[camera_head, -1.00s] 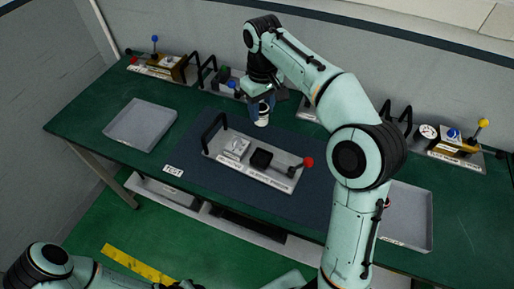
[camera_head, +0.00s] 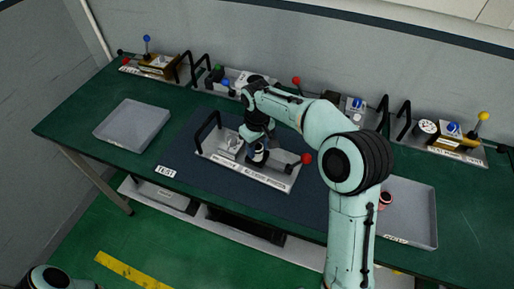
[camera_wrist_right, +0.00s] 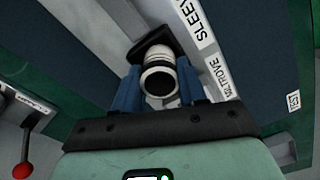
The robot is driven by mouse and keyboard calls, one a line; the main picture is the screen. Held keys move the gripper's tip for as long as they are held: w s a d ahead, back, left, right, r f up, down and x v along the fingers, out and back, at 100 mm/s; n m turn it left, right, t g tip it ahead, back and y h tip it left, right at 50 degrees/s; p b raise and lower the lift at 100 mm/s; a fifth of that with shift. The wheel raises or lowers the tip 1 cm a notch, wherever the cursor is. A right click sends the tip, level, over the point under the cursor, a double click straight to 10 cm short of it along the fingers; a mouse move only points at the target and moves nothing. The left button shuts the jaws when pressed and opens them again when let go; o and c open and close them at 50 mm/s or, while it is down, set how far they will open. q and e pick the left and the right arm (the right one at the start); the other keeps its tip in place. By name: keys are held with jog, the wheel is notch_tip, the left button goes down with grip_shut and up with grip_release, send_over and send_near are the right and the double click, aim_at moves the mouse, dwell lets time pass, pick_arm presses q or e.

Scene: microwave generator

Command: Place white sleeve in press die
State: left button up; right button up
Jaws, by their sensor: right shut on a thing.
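A white sleeve (camera_wrist_right: 158,72) with a dark open end is held between the blue fingers of my right gripper (camera_wrist_right: 157,90) in the right wrist view. In the head view my right gripper (camera_head: 257,154) is over the middle of the sleeve press (camera_head: 240,174), above the black die block (camera_wrist_right: 150,42). In the wrist view the sleeve's far end overlaps the black block; whether it is seated in it or just above cannot be told. The press has a red-knobbed lever (camera_head: 306,158) at its right end. My left gripper is out of view.
A grey tray (camera_head: 133,124) stands at the left and another (camera_head: 411,212) at the right, with a small reddish part in it. Several fixtures with coloured knobs line the back edge.

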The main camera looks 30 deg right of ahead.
aim_at(257, 146)
jog(key=shift+f, duration=0.15)
jog(key=shift+f, duration=0.15)
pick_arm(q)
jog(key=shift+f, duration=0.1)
pick_arm(e)
jog(key=o, duration=1.1)
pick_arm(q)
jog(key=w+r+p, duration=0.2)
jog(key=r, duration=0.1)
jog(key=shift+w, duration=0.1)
pick_arm(e)
notch_tip(257, 146, up, 12)
jog(key=shift+r, duration=0.2)
